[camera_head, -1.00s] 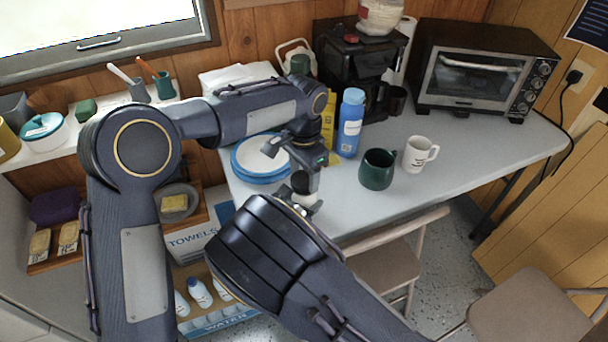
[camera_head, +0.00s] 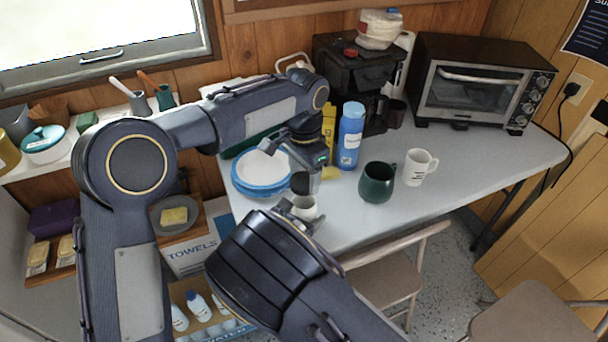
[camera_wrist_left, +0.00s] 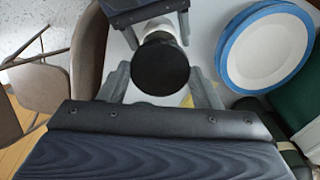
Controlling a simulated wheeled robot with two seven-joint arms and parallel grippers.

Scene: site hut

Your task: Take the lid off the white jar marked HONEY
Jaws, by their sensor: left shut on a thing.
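The white jar (camera_head: 304,209) is near the front edge of the table, held between the fingers of my right gripper (camera_head: 301,215). It also shows in the left wrist view (camera_wrist_left: 158,30), partly hidden behind the lid; its marking cannot be read. The round black lid (camera_head: 300,183) is above the jar and apart from it, with the jar's pale rim showing below. My left gripper (camera_head: 305,178) is shut on the lid. In the left wrist view the black lid (camera_wrist_left: 160,68) sits between my left fingertips.
Blue-rimmed plates (camera_head: 260,170) lie just left of the grippers. A blue bottle (camera_head: 350,137), a green mug (camera_head: 376,183) and a white mug (camera_head: 418,167) stand to the right. A toaster oven (camera_head: 480,82) is at the back.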

